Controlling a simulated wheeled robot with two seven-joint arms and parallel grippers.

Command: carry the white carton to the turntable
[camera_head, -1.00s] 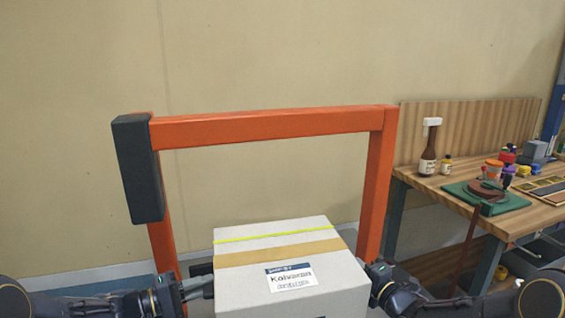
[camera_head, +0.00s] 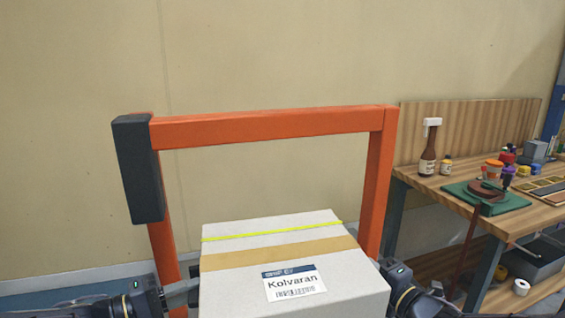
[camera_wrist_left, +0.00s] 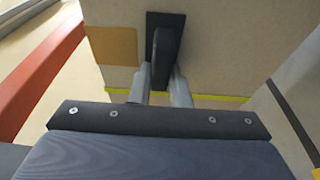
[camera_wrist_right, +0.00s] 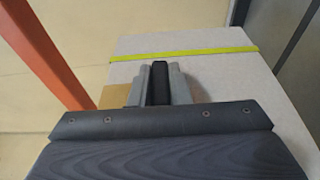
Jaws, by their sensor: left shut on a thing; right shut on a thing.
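The white carton (camera_head: 290,235) has a tan tape band, a yellow strap and a "Kolvaran" label, and is held between my two arms at the bottom middle of the head view. My left gripper (camera_wrist_left: 158,80) is shut on a dark handle (camera_wrist_left: 165,45) on the carton's left side. My right gripper (camera_wrist_right: 158,82) is shut on a similar dark handle (camera_wrist_right: 160,75) on its right side. The carton's underside is hidden in the head view. I cannot make out a turntable for the carton with certainty.
An orange frame (camera_head: 270,127) with a dark block (camera_head: 138,168) on its left post stands behind the carton. A wooden workbench (camera_head: 440,186) at the right bears a brown bottle (camera_head: 428,160), a green base with a brown disc (camera_head: 487,190), and small items. A plain wall stands behind.

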